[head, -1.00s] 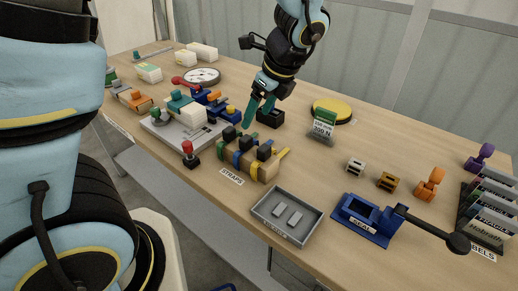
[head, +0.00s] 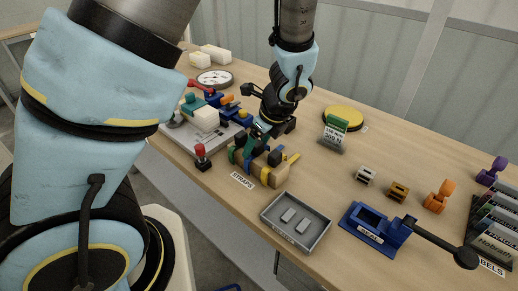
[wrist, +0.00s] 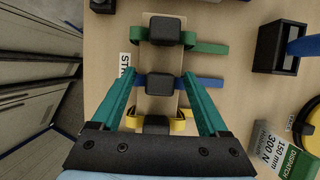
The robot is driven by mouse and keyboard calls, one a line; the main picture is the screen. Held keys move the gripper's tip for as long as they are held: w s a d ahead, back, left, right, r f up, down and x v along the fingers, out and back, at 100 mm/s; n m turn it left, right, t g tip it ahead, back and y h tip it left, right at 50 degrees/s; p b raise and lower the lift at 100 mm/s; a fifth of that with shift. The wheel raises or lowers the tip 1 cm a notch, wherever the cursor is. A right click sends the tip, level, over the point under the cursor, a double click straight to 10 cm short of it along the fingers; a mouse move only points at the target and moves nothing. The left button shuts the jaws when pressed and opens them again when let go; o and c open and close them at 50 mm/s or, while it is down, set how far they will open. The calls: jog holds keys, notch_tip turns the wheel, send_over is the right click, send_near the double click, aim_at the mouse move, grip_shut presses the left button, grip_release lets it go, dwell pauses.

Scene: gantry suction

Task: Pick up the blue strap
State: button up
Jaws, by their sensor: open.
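The blue strap (wrist: 208,83) is wrapped around a tan block between a green strap (wrist: 206,48) and a yellow strap (wrist: 178,124), with a black buckle on top. In the wrist view it lies between the tips of my open gripper (wrist: 158,77), whose teal fingers are on either side of the block. In the head view my gripper (head: 254,140) is just above the strap block (head: 279,181), and its fingers partly hide the blue strap. I cannot tell how far the fingertips are above the table.
A grey tray (head: 318,234) and a blue seal press (head: 350,216) stand to the front right. A red-knobbed joystick (head: 201,152) is to the left. An open black box (wrist: 278,58) and a green-and-white dispatch sign (wrist: 277,150) are close by.

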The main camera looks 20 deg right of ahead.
grip_shut()
dwell(0.6)
